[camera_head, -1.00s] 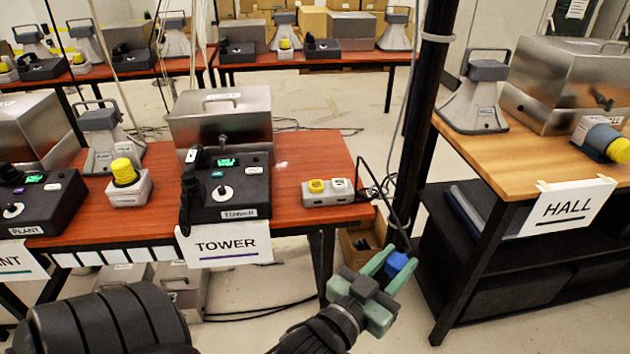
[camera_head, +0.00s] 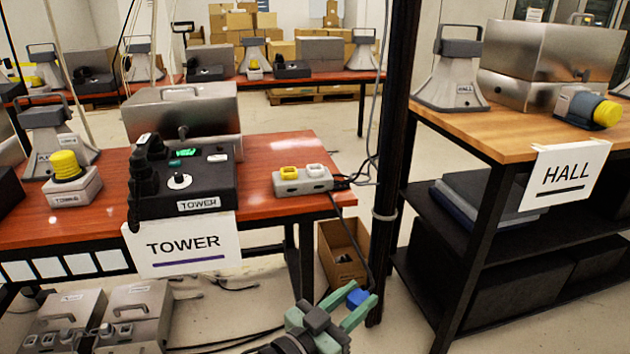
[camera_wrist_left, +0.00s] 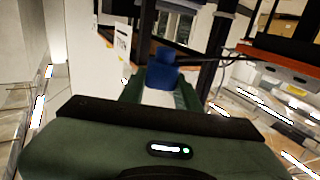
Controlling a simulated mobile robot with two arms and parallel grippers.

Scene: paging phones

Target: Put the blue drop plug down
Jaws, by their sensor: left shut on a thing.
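The blue drop plug (camera_head: 356,297) is between the fingertips of my left gripper (camera_head: 349,304), which is shut on it. The gripper holds it in the air in front of the tables, low between the TOWER table and the HALL table. In the left wrist view the blue plug (camera_wrist_left: 163,72) stands up between the two green fingers (camera_wrist_left: 160,95). A grey socket block (camera_head: 303,180) with a yellow and a white socket sits at the right end of the TOWER table. My right gripper is not in view.
The red TOWER table (camera_head: 270,150) holds a black phone console (camera_head: 185,180) and a yellow-topped beacon (camera_head: 66,180). An open cardboard box (camera_head: 342,252) stands on the floor by a black post (camera_head: 397,120). The wooden HALL table (camera_head: 480,125) is at the right.

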